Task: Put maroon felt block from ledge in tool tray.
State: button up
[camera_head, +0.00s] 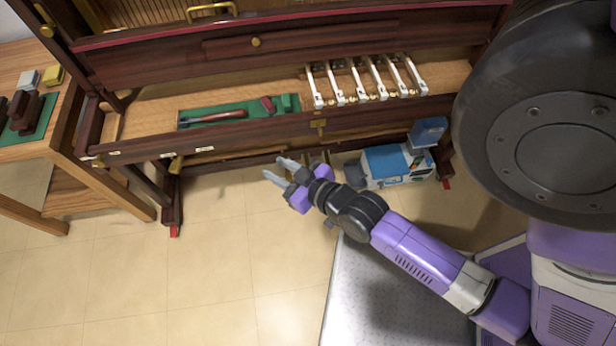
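A small maroon block (268,104) lies in the piano's open front, at the right part of the green tool tray (240,107). I cannot tell whether it rests inside the tray or at its back edge. A tool with a dark red handle (228,114) lies in the tray, left of the block. Dark maroon-brown blocks (28,108) sit on a green mat on the side table at the far left. My gripper (277,170) is open and empty, with its fingers apart. It is in front of the piano, below the tray in the picture.
A row of several white piano keys (365,80) lies right of the tray. A dark wooden rail (265,132) runs in front of the tray. A blue and white box (388,165) stands low at the right. The side table (50,145) is at the left. The floor (200,280) is clear.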

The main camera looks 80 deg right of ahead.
jog(key=s+a+r+n+t+y, duration=0.1)
jog(key=s+a+r+n+y, duration=0.1)
jog(key=s+a+r, duration=0.3)
jog(key=s+a+r+n+t+y, duration=0.1)
jog(key=s+a+r+n+y, duration=0.2)
jog(key=a+r, duration=0.6)
jog(key=s+a+y, duration=0.1)
jog(key=s+a, duration=0.1)
jog(key=shift+s+r+t, duration=0.25)
jog(key=shift+s+t, duration=0.05)
jog(key=shift+t, duration=0.1)
